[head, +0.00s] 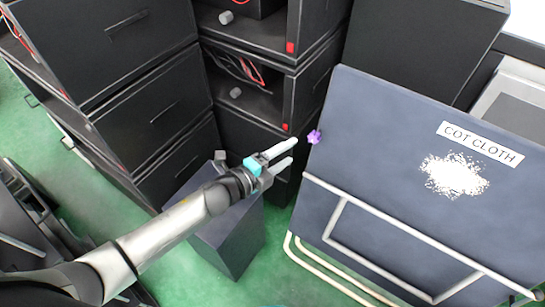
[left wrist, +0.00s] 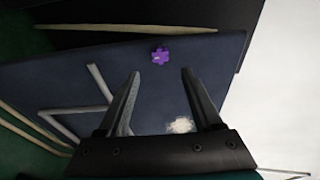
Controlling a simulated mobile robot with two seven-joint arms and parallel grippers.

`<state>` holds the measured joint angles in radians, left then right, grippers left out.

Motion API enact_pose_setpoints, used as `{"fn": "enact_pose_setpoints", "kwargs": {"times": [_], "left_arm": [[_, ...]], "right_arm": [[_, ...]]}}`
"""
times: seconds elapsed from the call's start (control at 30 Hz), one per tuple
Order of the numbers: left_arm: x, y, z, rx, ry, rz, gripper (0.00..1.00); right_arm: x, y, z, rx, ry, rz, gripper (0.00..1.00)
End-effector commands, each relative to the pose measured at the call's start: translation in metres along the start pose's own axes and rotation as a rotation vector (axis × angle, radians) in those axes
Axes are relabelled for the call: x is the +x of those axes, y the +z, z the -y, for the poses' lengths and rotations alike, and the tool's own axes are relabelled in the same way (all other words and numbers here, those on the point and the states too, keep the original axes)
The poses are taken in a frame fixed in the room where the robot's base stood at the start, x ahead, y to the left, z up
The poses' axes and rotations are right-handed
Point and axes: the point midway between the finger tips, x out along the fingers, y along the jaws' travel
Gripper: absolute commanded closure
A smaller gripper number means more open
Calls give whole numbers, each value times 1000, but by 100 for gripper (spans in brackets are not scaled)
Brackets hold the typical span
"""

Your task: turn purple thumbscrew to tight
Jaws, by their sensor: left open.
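The purple thumbscrew (head: 314,136) sits at the left edge of a dark blue-grey panel (head: 390,140) in the head view. It is small and lobed, and its exact turn angle is too small to tell. In the left wrist view the thumbscrew (left wrist: 160,56) shows beyond the fingertips, between them from side to side. My left gripper (head: 284,153) is open and empty, to the left of the thumbscrew and apart from it. Its two fingers also show in the left wrist view (left wrist: 160,75). My right gripper is not in view.
The panel bears a "COT CLOTH" label (head: 480,143) and a white speckled patch (head: 454,175). Pale tube rails (head: 335,215) run along its lower part. Black cabinets (head: 150,110) stand behind my left arm. A dark box (head: 232,238) stands below it on the green floor.

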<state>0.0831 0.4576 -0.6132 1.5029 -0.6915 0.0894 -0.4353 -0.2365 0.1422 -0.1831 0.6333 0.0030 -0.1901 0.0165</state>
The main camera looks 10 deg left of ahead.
Motion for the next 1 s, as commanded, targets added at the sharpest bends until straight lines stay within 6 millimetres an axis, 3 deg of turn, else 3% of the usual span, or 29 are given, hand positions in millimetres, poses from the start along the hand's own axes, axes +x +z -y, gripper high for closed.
{"fn": "enact_pose_setpoints", "kwargs": {"times": [0.1, 0.33, 1.0], "left_arm": [[-20, 0, 0, 0, 2, -1, 33], [-40, 0, 0, 0, 1, 0, 33], [-44, 0, 0, 0, 0, 0, 33]], "right_arm": [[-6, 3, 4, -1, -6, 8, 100], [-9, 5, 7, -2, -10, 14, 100], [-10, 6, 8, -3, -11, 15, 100]]}}
